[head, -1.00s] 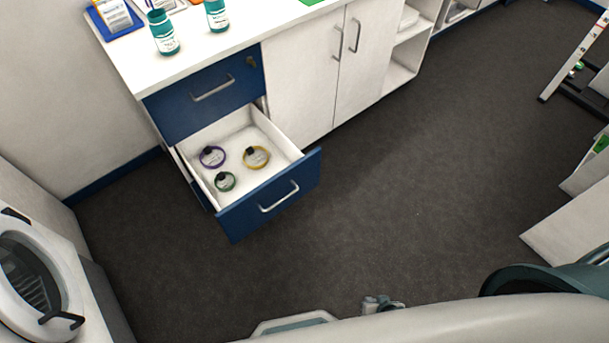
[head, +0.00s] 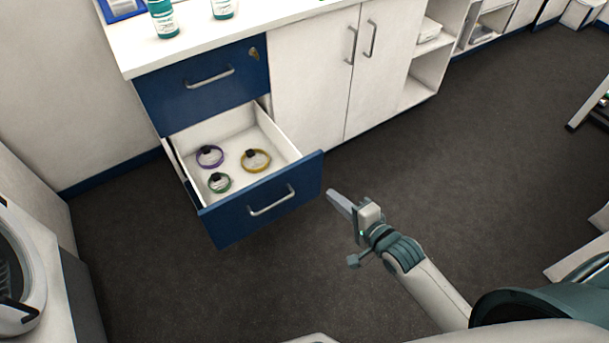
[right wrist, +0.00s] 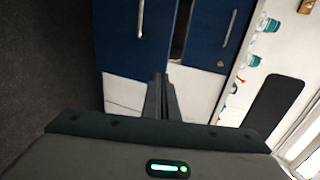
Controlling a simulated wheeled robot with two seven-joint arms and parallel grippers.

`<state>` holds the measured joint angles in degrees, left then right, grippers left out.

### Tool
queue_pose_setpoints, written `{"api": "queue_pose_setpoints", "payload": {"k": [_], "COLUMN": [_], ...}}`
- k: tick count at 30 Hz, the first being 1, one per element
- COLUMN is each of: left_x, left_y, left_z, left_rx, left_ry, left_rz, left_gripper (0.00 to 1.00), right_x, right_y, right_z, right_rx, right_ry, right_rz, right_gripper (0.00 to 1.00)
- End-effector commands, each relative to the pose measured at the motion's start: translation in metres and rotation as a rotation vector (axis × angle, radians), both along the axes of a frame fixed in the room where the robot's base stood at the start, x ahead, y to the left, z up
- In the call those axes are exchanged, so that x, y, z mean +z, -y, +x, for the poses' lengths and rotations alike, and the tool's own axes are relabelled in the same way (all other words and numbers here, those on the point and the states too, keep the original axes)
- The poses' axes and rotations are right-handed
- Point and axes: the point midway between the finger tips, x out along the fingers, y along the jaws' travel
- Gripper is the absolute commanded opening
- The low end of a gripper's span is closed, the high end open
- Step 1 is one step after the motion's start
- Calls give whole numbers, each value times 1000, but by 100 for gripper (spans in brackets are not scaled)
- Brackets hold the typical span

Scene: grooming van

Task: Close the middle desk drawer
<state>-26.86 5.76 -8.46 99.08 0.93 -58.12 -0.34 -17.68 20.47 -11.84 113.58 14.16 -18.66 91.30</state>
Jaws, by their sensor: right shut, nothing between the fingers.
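The middle desk drawer (head: 266,207) is pulled well out below a shut blue top drawer (head: 203,87). Its blue front has a grey bar handle (head: 271,201). Inside lie a purple ring (head: 209,157), a yellow ring (head: 256,161) and a green ring (head: 219,183). My right gripper (head: 336,198) is just right of the drawer front's right end, apart from it in the head view, shut and empty. In the right wrist view, the gripper's shut fingers (right wrist: 160,98) point toward blue drawer fronts (right wrist: 140,40). My left gripper is not in view.
White cabinet doors (head: 318,72) and open shelves stand right of the drawers. Teal bottles (head: 165,18) stand on the white desktop. A white machine with a round door (head: 18,262) is at the lower left. The dark floor (head: 440,190) is clear to the right.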

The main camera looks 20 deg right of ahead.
Motion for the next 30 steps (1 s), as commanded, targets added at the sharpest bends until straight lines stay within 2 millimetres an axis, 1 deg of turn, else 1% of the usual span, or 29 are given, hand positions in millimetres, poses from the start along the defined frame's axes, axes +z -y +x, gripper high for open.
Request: {"api": "queue_pose_setpoints", "payload": {"k": [10, 16, 23, 30], "left_x": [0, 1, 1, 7], "left_y": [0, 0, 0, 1], "left_z": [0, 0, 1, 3], "left_rx": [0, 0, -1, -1], "left_ry": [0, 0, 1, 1], "left_rz": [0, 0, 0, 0], "left_gripper": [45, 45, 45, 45], "right_x": [0, -3, -11, -23], "right_y": [0, -3, -11, -23], "right_z": [1, 9, 35, 71], "right_rx": [0, -1, 0, -1], "right_ry": [-1, 0, 1, 1], "right_rz": [-1, 0, -2, -1], "right_gripper": [0, 0, 0, 0]}}
